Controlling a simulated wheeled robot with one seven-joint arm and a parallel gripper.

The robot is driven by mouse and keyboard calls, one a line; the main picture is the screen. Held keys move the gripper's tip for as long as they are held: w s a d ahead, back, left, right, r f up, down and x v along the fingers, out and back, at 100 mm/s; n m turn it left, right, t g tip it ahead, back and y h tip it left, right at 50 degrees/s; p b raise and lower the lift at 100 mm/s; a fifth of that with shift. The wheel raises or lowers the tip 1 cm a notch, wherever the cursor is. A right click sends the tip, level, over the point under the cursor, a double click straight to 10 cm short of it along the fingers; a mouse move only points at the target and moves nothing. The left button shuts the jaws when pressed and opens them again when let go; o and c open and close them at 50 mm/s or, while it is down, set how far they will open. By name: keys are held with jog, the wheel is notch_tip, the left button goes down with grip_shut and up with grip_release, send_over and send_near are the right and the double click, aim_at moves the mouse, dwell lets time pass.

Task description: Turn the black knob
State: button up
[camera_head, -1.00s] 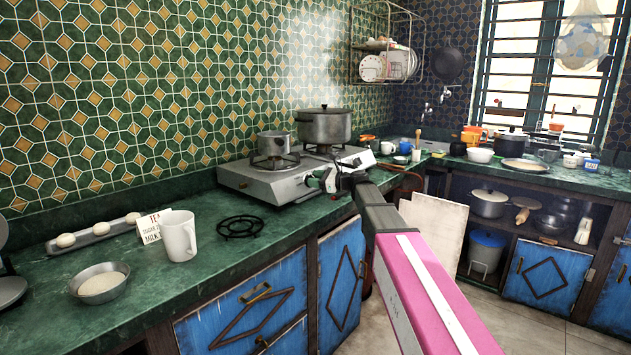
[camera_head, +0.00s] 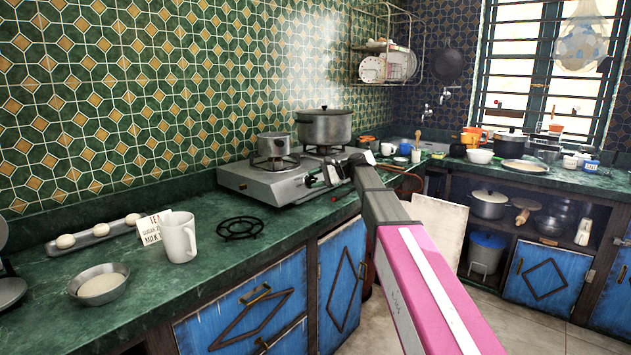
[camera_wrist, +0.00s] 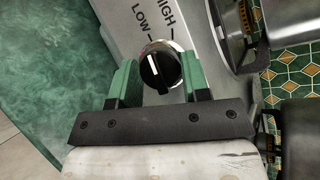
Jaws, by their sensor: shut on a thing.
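The black knob (camera_wrist: 158,68) is round with a white pointer line and a silver ring behind it. It sits on the silver hotplate (camera_wrist: 119,8) beside the printed words LOW and HIGH. In the wrist view its pointer tilts slightly left of straight up. My gripper (camera_wrist: 160,62) has one green finger on each side of the knob and is shut on it. In the head view my gripper (camera_head: 332,175) is at the front of the hotplate (camera_head: 262,187). The held knob is mostly hidden there by my arm.
A large steaming pot (camera_head: 325,128) and a small pot (camera_head: 273,146) stand on the burners. A white mug (camera_head: 178,238), a metal bowl (camera_head: 99,285) and a black trivet (camera_head: 240,228) are on the green counter (camera_head: 215,275).

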jog(key=shift+s+f+n+g+h, duration=0.15)
jog(key=shift+n+g+h, duration=0.2)
jog(key=shift+n, duration=0.25)
jog(key=o, duration=0.9)
jog(key=shift+d+r, duration=0.25)
jog(key=shift+d, duration=0.05)
jog(key=v, duration=1)
jog(key=shift+s, duration=0.15)
